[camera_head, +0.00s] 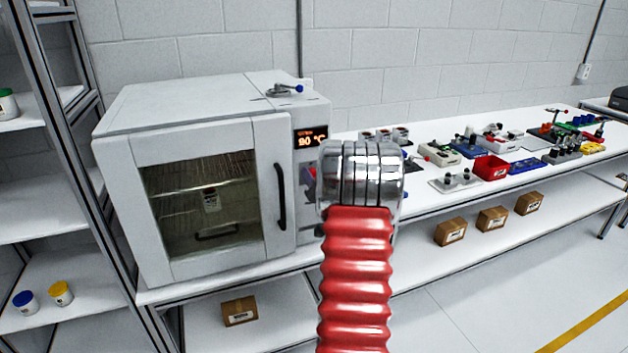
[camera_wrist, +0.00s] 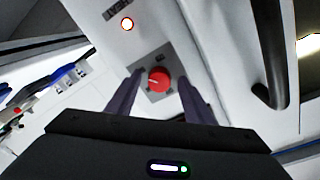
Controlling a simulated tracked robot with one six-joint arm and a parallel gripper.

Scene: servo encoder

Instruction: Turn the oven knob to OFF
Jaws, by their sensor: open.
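The red oven knob (camera_wrist: 159,79) shows in the wrist view on a grey square plate on the oven's front panel. Its white pointer mark faces left in that view. My gripper (camera_wrist: 160,80) is open, with one dark finger on each side of the knob; I cannot tell whether they touch it. The white oven (camera_head: 190,170) stands on the bench in the head view, its door shut and its display (camera_head: 311,138) reading about 90 °C. My red arm sleeve and metal wrist hide the knob in the head view.
A black door handle (camera_head: 280,197) stands out beside the control panel; it also shows close to my gripper in the wrist view (camera_wrist: 268,55). The bench (camera_head: 415,200) to the right holds trays, a red bin (camera_head: 491,168) and small parts. A shelf rack stands at left.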

